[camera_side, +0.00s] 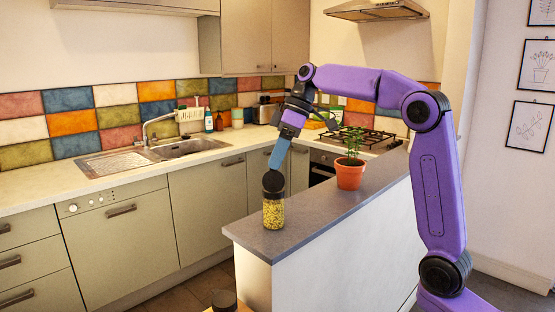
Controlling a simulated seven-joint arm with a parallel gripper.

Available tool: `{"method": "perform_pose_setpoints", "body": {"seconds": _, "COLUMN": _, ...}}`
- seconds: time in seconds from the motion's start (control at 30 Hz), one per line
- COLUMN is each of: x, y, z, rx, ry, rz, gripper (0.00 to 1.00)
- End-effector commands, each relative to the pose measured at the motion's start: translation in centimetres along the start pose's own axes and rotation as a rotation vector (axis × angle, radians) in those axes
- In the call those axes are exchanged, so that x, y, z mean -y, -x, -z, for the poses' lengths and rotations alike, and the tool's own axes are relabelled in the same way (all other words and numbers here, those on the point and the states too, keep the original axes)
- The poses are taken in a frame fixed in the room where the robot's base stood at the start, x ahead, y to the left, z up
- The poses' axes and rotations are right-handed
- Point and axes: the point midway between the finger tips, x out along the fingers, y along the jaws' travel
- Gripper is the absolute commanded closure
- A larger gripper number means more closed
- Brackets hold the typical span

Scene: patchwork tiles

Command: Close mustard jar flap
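The mustard jar (273,214) is a clear glass jar with yellow contents, standing upright near the front end of the grey counter. Its dark round flap (272,181) stands raised, tilted up from the jar's mouth. My gripper (276,165) points down just above the flap, with its blue finger end very close to the flap's top edge. I cannot tell whether they touch. The fingers overlap in this view, so their opening is hidden.
A potted plant (350,175) in a terracotta pot stands on the same counter, right of the jar and below my arm. A dark round-topped object (224,299) shows at the bottom edge. A sink (190,147) and stove (360,138) are behind. The counter around the jar is clear.

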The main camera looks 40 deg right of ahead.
Motion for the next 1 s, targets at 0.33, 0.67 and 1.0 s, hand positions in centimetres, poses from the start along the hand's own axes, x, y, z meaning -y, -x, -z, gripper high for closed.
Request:
{"method": "perform_pose_setpoints", "body": {"seconds": 0.33, "x": -2.9, "y": -0.5, "z": -0.2, "rx": 0.0, "ry": -0.128, "rz": 0.302, "gripper": 1.0}}
{"method": "perform_pose_setpoints", "body": {"seconds": 0.67, "x": -4.5, "y": -1.2, "z": -0.6, "rx": 0.0, "ry": -0.219, "rz": 0.522, "gripper": 1.0}}
{"method": "perform_pose_setpoints", "body": {"seconds": 1.0, "x": -5.2, "y": -1.7, "z": -0.8, "rx": 0.0, "ry": -0.263, "rz": 0.627, "gripper": 1.0}}
